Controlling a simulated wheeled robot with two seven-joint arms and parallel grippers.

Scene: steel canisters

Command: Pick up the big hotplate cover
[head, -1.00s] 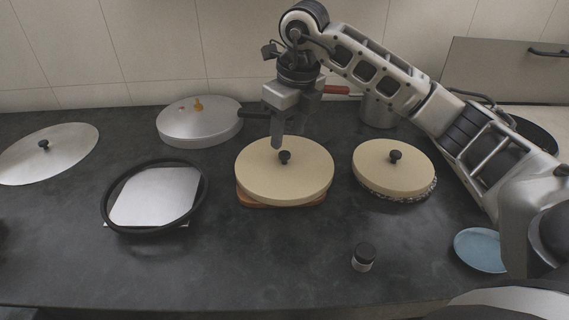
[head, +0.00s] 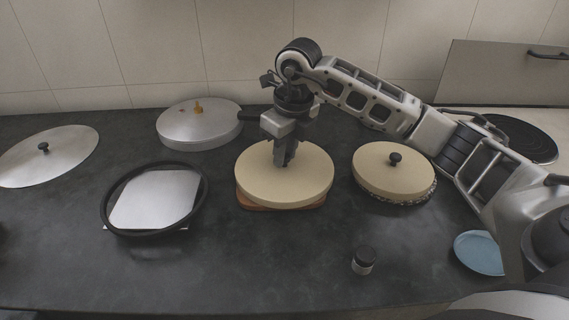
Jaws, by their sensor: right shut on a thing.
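Two cream round covers are in the head view. The bigger hotplate cover (head: 285,190) lies over a brown wooden board (head: 285,208) in the middle of the counter. My right gripper (head: 284,163) points straight down at the middle of this cover and is shut on its black knob, which the fingers hide. I cannot tell any gap between the cover and the board. The smaller cream cover (head: 394,175) with a black knob (head: 395,159) rests on a patterned round thing to the right. My left gripper is not in view.
A grey pressure-cooker lid (head: 200,128) is behind left, and a steel lid (head: 45,165) is far left. A black ring (head: 105,205) leans around a bright square plate (head: 155,197). A small jar (head: 363,262) and a blue plate (head: 480,252) are at front right.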

